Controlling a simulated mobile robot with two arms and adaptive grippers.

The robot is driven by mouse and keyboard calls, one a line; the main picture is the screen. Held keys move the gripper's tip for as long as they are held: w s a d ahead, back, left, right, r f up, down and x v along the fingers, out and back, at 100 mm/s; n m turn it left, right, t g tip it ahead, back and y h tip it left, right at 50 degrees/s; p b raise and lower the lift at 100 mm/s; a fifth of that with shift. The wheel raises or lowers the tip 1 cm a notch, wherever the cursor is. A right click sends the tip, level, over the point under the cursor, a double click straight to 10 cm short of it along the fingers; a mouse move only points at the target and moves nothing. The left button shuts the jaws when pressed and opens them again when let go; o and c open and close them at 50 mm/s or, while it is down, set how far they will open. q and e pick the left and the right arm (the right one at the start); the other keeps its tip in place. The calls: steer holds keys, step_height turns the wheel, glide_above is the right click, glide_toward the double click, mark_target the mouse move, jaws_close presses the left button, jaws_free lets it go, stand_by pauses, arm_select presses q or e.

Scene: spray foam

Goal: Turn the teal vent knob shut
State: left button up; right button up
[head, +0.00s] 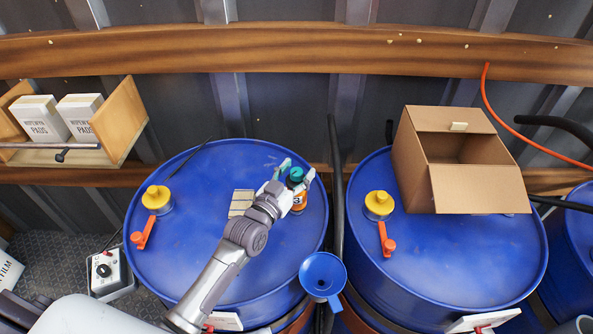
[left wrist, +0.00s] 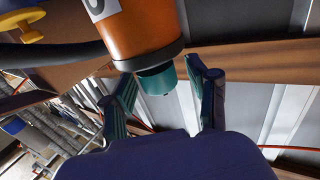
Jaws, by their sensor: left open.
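The teal vent knob (head: 295,174) sits on top of a small orange canister (head: 300,204) at the back right of the left blue drum. My left gripper (head: 297,169) is open at the knob, with one finger on each side of it. In the left wrist view the teal knob (left wrist: 157,80) sticks out of the dark collar of the orange canister (left wrist: 142,25), between the two spread fingers (left wrist: 165,78). I cannot tell whether either finger touches it. Part of the canister is hidden behind the gripper in the head view. My right gripper is not in view.
The left blue drum (head: 190,260) also bears a yellow cap with an orange lever (head: 145,233) and a pale block (head: 240,203). A blue funnel (head: 322,274) is close to my forearm. The right drum (head: 450,260) holds an open cardboard box (head: 480,188). A black hose (head: 338,180) runs between the drums.

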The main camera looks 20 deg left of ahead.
arm_select(q)
jaws_close()
steer(key=m+g+h+b, duration=0.1)
steer(key=m+h+b, duration=0.1)
steer(key=b, duration=0.1)
steer(key=shift+f+h, duration=0.1)
steer(key=shift+h, duration=0.3)
steer(key=shift+m+g+h+b, duration=0.3)
steer(key=shift+m+h+b, duration=0.2)
steer(key=shift+h+b, duration=0.25)
jaws_free()
